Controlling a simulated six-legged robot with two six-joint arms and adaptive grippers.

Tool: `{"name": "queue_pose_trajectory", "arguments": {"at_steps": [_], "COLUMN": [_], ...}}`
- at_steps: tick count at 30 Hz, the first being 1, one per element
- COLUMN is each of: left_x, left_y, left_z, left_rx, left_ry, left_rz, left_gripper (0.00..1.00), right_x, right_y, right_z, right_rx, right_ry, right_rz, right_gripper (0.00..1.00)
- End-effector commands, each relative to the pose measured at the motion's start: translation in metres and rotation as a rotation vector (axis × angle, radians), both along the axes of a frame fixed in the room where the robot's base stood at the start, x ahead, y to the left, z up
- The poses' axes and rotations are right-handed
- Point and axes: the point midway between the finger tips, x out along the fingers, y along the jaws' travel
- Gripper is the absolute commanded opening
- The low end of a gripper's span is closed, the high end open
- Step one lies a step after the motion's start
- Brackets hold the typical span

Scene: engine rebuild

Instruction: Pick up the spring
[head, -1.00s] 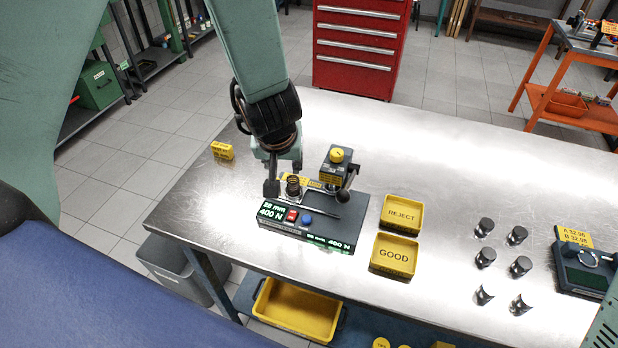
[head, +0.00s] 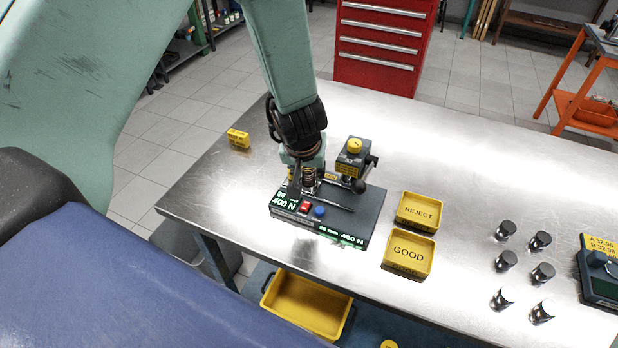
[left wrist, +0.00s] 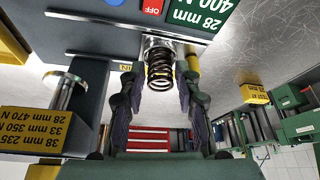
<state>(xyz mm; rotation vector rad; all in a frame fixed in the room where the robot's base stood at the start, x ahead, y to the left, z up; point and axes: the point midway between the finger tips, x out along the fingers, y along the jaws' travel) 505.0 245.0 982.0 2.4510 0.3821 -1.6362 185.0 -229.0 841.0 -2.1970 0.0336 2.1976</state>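The spring (head: 308,177) is a dark coil standing upright on the tester (head: 362,228), a dark box with green readouts on the steel bench. In the left wrist view the spring (left wrist: 159,70) stands on a round metal seat, between the two fingers of my left gripper (left wrist: 160,88). The fingers are apart, with a visible gap on each side of the coil. In the head view my left gripper (head: 309,170) reaches down at the tester, and its wrist and one finger partly hide the spring. My right gripper is not in view.
The REJECT tray (head: 419,228) and GOOD tray (head: 408,271) lie farther right, then several metal cylinders (head: 506,261). A yellow block (head: 238,138) sits at the bench's left edge.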

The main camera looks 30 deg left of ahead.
Motion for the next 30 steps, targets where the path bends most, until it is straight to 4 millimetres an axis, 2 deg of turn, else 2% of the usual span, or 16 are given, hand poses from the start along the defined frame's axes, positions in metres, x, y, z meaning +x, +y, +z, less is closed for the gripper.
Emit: {"name": "queue_pose_trajectory", "arguments": {"at_steps": [5,16,25,30], "left_x": [0.001,0.001,0.001,0.001], "left_y": [-0.001,-0.001,-0.001,-0.001], "left_z": [0.001,0.001,0.003,0.017], "left_rx": [0.001,0.0,0.0,0.0], "left_ry": [0.0,0.0,0.0,0.0], "left_rz": [-0.002,-0.001,-0.001,0.001], "left_gripper": [0.33,0.01,0.0,0.0], "right_x": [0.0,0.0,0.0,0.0], "right_y": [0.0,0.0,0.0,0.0], "right_z": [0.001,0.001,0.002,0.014], "right_rx": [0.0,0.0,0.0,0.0], "right_ry": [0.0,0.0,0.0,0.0], "right_rz": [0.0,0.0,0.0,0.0], "right_gripper": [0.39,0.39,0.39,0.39]}}
